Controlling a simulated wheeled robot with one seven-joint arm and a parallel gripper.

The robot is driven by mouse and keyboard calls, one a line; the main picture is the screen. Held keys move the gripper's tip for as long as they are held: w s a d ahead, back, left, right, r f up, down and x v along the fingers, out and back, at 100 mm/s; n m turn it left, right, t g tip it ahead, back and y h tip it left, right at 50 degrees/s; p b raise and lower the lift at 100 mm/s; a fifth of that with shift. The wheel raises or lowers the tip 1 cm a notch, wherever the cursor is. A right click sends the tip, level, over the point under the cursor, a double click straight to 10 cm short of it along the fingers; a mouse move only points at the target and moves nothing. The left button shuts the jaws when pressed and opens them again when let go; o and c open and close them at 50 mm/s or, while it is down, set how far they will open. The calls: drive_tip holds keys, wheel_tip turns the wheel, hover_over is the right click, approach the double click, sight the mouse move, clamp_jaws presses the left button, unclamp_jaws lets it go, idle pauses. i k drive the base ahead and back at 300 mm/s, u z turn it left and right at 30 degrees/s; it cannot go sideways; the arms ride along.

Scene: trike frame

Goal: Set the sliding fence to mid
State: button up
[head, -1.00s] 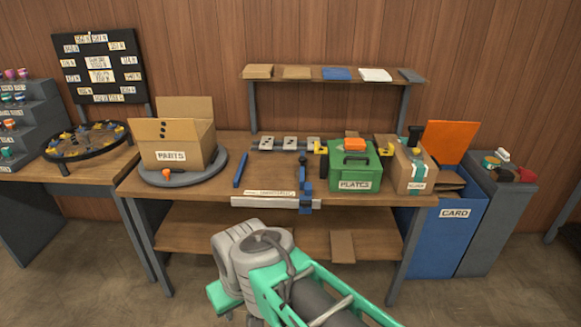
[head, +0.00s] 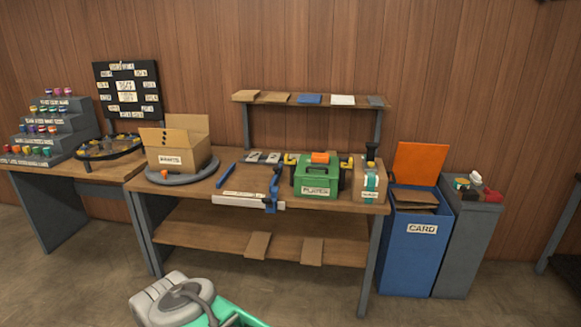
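The sliding fence (head: 273,188) is a narrow blue piece standing on the workbench, running back from the front edge. Its blue front end sits near the right end of a pale, labelled rail (head: 238,201) along that edge. The marks on the rail are too small to read. The green box marked PLATES (head: 318,182) stands just right of the fence. My gripper is not in view; only a grey and green part of my arm shows at the bottom, well in front of the bench.
A cardboard box (head: 176,153) sits on a grey round turntable (head: 160,176) at the left. A loose blue bar (head: 226,182) lies left of the fence. A taped carton (head: 369,185) is at the bench's right end. A blue CARD bin (head: 420,262) stands right of the bench.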

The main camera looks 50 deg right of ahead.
sight(274, 190)
drive_tip(key=z, duration=0.75)
drive_tip(key=i, duration=0.7)
drive_tip(key=z, duration=0.95)
drive_tip(key=i, duration=0.8)
drive_tip(key=u, duration=0.55)
drive_tip(key=i, duration=0.75)
drive_tip(key=u, duration=0.95)
drive_tip(key=i, duration=0.25)
drive_tip(key=u, duration=0.3)
